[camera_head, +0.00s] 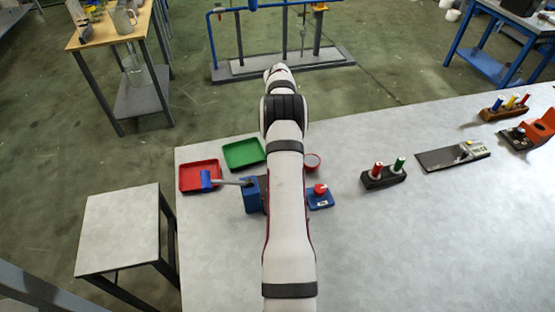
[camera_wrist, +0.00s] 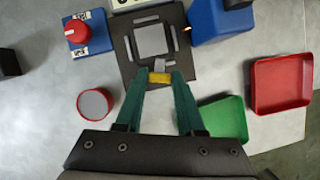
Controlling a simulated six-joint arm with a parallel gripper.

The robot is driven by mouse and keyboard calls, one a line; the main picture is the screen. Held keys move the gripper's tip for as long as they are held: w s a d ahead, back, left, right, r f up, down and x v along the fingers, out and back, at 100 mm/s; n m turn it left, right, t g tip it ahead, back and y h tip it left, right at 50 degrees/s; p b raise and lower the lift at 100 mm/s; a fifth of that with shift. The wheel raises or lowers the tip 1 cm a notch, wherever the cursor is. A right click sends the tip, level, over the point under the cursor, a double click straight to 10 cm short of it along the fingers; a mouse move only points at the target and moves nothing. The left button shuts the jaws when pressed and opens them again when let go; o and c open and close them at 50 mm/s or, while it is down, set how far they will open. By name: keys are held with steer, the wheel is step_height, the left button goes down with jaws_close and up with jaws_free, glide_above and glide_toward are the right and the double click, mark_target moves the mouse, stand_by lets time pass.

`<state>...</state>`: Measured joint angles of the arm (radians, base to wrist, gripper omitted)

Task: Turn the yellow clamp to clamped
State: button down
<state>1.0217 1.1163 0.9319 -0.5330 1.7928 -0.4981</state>
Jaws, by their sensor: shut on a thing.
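The yellow clamp (camera_wrist: 159,78) is a small yellow piece with a grey tab at the near edge of a dark square plate (camera_wrist: 125,50) in the wrist view. My gripper (camera_wrist: 160,80) has its two green fingers closed in from both sides on the yellow clamp. The plate carries a light-edged square in its middle. In the head view my own arm hides the gripper, the clamp and the plate.
Green (camera_head: 244,153) and red (camera_head: 200,177) trays lie left. A dark block with cylinders (camera_head: 384,179) is right; the table front is clear.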

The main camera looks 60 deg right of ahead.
steer(key=shift+n+g+h, duration=0.4)
steer(key=shift+n, duration=1.2)
steer(key=c, duration=0.5)
jaws_free()
steer(key=v, duration=0.7)
steer(key=shift+w+r, duration=0.2)
